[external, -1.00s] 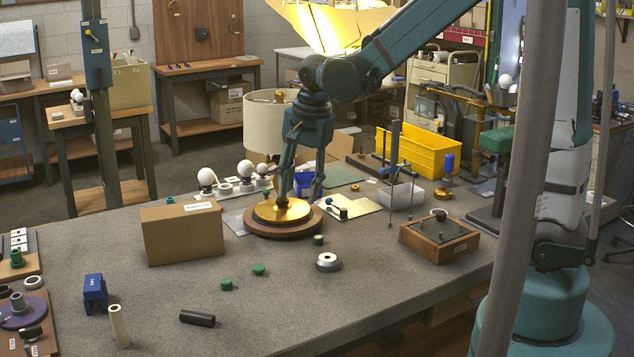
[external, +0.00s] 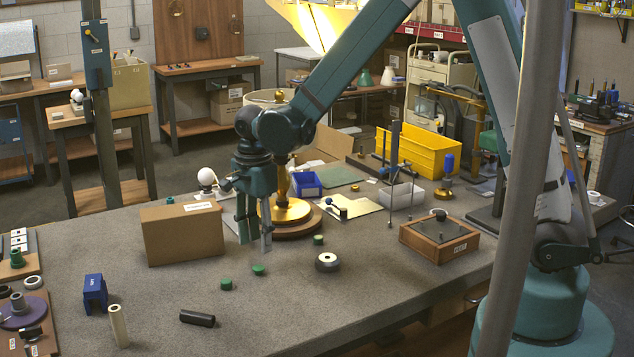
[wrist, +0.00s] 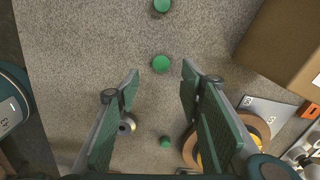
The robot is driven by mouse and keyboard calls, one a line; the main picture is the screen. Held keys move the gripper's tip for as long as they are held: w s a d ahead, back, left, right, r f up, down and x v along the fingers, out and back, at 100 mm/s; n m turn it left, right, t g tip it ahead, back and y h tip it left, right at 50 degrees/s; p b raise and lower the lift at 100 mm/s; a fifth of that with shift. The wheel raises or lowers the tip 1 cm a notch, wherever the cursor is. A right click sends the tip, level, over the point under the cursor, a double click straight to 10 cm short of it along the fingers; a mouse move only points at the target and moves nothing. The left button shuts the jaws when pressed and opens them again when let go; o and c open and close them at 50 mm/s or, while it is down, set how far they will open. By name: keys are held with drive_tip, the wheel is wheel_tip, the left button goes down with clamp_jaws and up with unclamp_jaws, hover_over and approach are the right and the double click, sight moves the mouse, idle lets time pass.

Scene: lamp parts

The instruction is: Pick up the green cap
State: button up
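Three small green caps lie apart on the grey bench: a near-left cap (external: 226,284), a middle cap (external: 259,270) and a far cap (external: 318,239). In the wrist view, the near-left cap (wrist: 161,6) is at the top edge, the middle cap (wrist: 161,63) lies in line with the gap between my fingertips, and the far cap (wrist: 166,142) is low between the fingers. My gripper (external: 255,247) points down, open and empty, above and just behind the middle cap. Its two green finger pads (wrist: 160,78) are well apart in the wrist view.
A cardboard box (external: 182,234) stands left of my gripper. The lamp base (external: 290,217), brass on a wooden disc, is close behind right. The front bench is mostly clear.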

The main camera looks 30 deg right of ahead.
sight(259, 267)
drive_tip(key=shift+f, duration=0.15)
drive_tip(key=shift+f, duration=1.2)
drive_tip(key=shift+w+f+b, duration=0.1)
drive_tip(key=shift+f+b, duration=0.35)
drive_tip(key=shift+f, duration=2.15)
drive_tip(key=c, duration=0.8)
